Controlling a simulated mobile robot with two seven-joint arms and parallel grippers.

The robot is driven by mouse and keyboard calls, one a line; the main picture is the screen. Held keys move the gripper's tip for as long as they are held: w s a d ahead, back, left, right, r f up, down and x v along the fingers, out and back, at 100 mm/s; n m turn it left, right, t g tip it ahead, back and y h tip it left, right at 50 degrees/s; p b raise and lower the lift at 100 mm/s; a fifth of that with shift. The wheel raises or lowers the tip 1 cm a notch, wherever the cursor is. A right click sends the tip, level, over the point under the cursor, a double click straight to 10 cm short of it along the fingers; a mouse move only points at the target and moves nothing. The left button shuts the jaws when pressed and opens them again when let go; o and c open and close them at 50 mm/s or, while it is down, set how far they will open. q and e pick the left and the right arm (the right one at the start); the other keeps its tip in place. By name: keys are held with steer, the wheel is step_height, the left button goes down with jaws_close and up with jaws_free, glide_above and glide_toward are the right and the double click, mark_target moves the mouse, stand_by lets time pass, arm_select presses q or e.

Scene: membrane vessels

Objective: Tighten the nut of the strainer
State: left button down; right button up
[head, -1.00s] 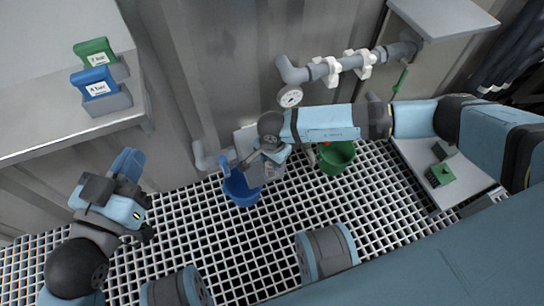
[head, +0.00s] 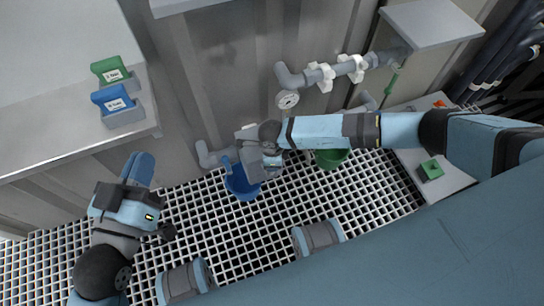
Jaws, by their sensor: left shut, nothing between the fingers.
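My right gripper (head: 258,158) is by the lower grey pipe (head: 208,157) at the wall, above a blue bucket (head: 243,186). My own wrist and arm cover most of it, so its fingers cannot be read. Grey parts around it may belong to the strainer. The strainer and its nut cannot be made out clearly there. My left gripper (head: 139,166) is at the left, in front of the grey cabinet and apart from the pipework. Its two blue fingers are together and empty.
A pressure gauge (head: 288,100) and an upper pipe (head: 336,70) with white clamps are on the wall. A green bucket (head: 331,160) stands beneath my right arm. Green and blue blocks (head: 113,100) sit on the left cabinet. The grating (head: 225,225) is open floor.

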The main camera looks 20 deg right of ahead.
arm_select(q)
steer(key=shift+a+r+t+p, duration=0.1)
steer(key=shift+r+t+p, duration=0.45)
steer(key=shift+r, duration=0.6)
arm_select(e)
steer(key=shift+m, duration=1.1)
arm_select(q)
steer(key=shift+s, duration=0.1)
arm_select(e)
steer(key=o, duration=0.9)
arm_select(q)
steer(key=shift+r, duration=0.1)
arm_select(e)
steer(key=shift+r, duration=0.1)
steer(key=shift+r, duration=0.3)
step_height(320, 180, up, 3)
steer(key=shift+r+p, duration=0.1)
steer(key=shift+p, duration=0.8)
arm_select(q)
steer(key=shift+a+f+g+y+p, duration=0.35)
steer(key=shift+f+y+p, duration=0.1)
steer(key=shift+f, duration=0.25)
steer(key=shift+a+f+g+y+p, duration=0.4)
steer(key=shift+f+p, duration=0.1)
steer(key=shift+f, duration=0.2)
steer(key=shift+a+f+g+y+p, duration=0.35)
steer(key=shift+f+p, duration=0.1)
steer(key=shift+f, duration=0.25)
arm_select(e)
steer(key=shift+r, duration=4.95)
